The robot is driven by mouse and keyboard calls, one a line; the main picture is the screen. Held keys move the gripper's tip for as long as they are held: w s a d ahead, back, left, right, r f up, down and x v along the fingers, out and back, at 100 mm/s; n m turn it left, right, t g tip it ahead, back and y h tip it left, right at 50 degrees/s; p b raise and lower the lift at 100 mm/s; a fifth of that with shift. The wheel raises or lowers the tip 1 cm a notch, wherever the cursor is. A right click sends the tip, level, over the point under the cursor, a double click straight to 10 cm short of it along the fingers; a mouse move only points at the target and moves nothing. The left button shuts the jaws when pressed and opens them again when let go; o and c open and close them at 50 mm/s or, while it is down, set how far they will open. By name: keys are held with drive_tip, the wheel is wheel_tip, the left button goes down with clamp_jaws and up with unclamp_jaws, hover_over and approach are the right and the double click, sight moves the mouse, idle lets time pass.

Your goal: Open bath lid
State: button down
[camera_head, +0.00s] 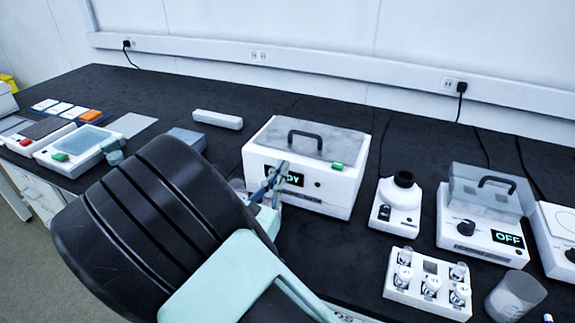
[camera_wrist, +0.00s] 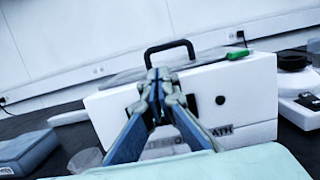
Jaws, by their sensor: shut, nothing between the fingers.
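The bath (camera_head: 325,193) is a white box in the middle of the bench with a lit display on its front, partly covered by my gripper. Its grey lid (camera_head: 272,137) lies flat and closed on top, with a black arched handle (camera_head: 305,140). In the wrist view the bath (camera_wrist: 255,105) fills the middle, with letters "ATH" on its front, and the handle (camera_wrist: 148,58) rises behind the fingertips. My gripper (camera_head: 275,175) is shut and empty in front of the bath's front face. In the wrist view its fingertips (camera_wrist: 158,78) overlap the lid's front edge; contact cannot be told.
A green piece (camera_head: 337,165) sits at the lid's front right edge. A grey block (camera_head: 187,140) lies to the left. The wall is behind.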

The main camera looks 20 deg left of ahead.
sight(300, 133)
drive_tip(key=x, duration=0.8)
drive_tip(key=shift+w+d+r+b, duration=0.1)
drive_tip(key=shift+w+b, duration=0.05)
drive_tip(key=shift+b, duration=0.2)
drive_tip(key=shift+r+g+p, duration=0.3)
drive_tip(key=shift+r+p, duration=0.25)
drive_tip(key=shift+p, duration=0.5)
drive_tip(key=shift+w+r+g+p, duration=0.15)
drive_tip(key=shift+r+g+p, duration=0.25)
drive_tip(key=shift+p, duration=0.7)
